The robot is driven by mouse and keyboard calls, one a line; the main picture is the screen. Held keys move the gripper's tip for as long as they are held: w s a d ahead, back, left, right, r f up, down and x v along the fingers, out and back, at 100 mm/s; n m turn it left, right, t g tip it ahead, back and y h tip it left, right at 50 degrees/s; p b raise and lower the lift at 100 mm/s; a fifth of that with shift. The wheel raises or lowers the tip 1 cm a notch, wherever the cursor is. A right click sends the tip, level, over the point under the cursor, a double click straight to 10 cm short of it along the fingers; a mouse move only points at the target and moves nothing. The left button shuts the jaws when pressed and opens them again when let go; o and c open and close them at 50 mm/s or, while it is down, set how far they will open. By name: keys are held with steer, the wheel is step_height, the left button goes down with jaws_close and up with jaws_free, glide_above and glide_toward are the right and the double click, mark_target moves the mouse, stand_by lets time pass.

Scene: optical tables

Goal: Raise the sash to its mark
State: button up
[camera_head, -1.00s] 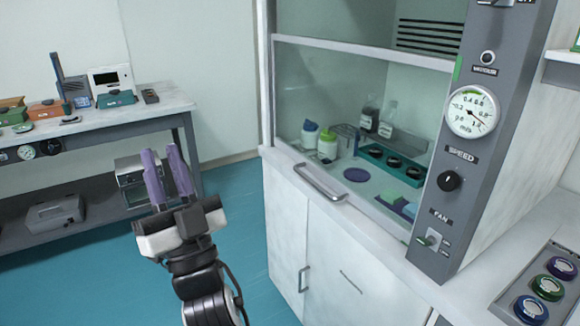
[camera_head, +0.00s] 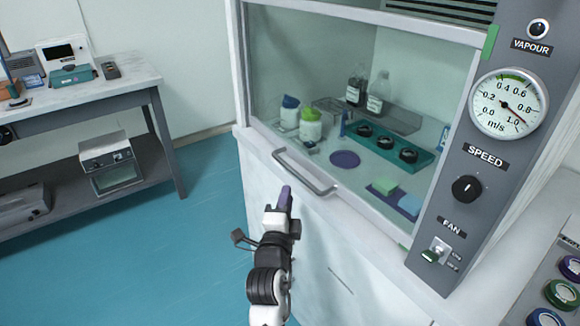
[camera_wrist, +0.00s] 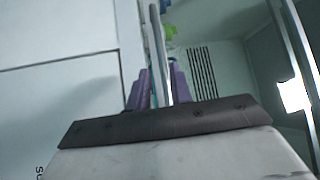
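The fume hood's glass sash (camera_head: 345,100) is down, with a grey bar handle (camera_head: 305,172) along its lower front. A green mark (camera_head: 490,42) is on the right post, near the top of the view. My gripper (camera_head: 285,197) is just below and in front of the handle, its purple fingers pointing up and seen edge-on. In the wrist view, my gripper (camera_wrist: 159,78) has its two fingers apart, with a grey bar (camera_wrist: 157,45), apparently the handle, lined up between them. No firm contact shows, and how deep the bar sits between the fingers is unclear.
Behind the glass are bottles (camera_head: 375,92), a green-lidded jar (camera_head: 310,125), a teal rack (camera_head: 390,145) and a purple disc (camera_head: 345,159). The right post carries an airflow gauge (camera_head: 508,103), a speed knob (camera_head: 466,188) and a fan switch (camera_head: 436,252). Open floor (camera_head: 190,240) lies left.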

mark_target(292, 169)
steer(key=p+x, duration=0.2)
steer(key=x, duration=0.8)
steer(key=shift+a, duration=0.1)
steer(key=shift+c, duration=0.2)
jaws_close()
